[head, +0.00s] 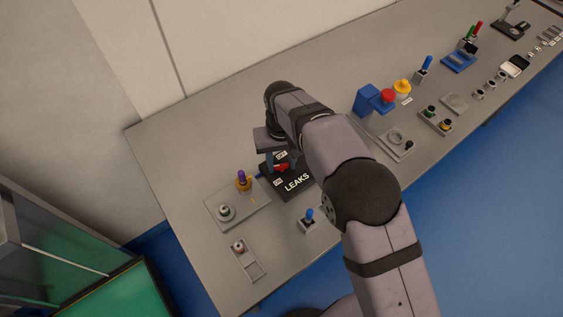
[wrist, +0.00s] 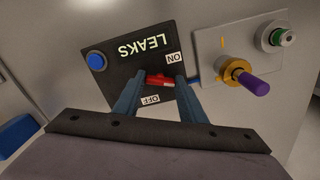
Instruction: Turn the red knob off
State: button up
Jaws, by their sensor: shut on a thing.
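The red knob (wrist: 160,81) sits on the black panel lettered LEAKS (wrist: 118,72), between an ON label (wrist: 173,58) and an OFF label (wrist: 150,100). In the wrist view the knob lies roughly level across the picture, and its pointing direction is hard to tell. My gripper (wrist: 159,84) has its two blue-grey fingers shut on the knob, one at each end. In the head view the panel (head: 296,184) is partly behind my arm, and a bit of the red knob (head: 282,168) shows below my gripper (head: 273,160).
A grey plate with a purple-handled yellow valve (wrist: 250,82) and a green-ringed knob (wrist: 283,37) stands close beside the panel. A blue round button (wrist: 96,61) is on the panel. A blue-topped switch (head: 309,215) stands nearby. Bare bench lies left of the plate.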

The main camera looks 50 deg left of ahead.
aim_at(282, 164)
jog(key=m, duration=0.6)
jog(key=shift+r+b, duration=0.1)
jog(key=shift+b, duration=0.3)
jog(key=m, duration=0.7)
jog(key=shift+a, duration=0.1)
jog(key=shift+w, duration=0.1)
jog(key=o, duration=1.1)
jog(key=shift+c, duration=0.2)
jog(key=shift+r+b, duration=1.3)
jog(key=shift+r, duration=2.4)
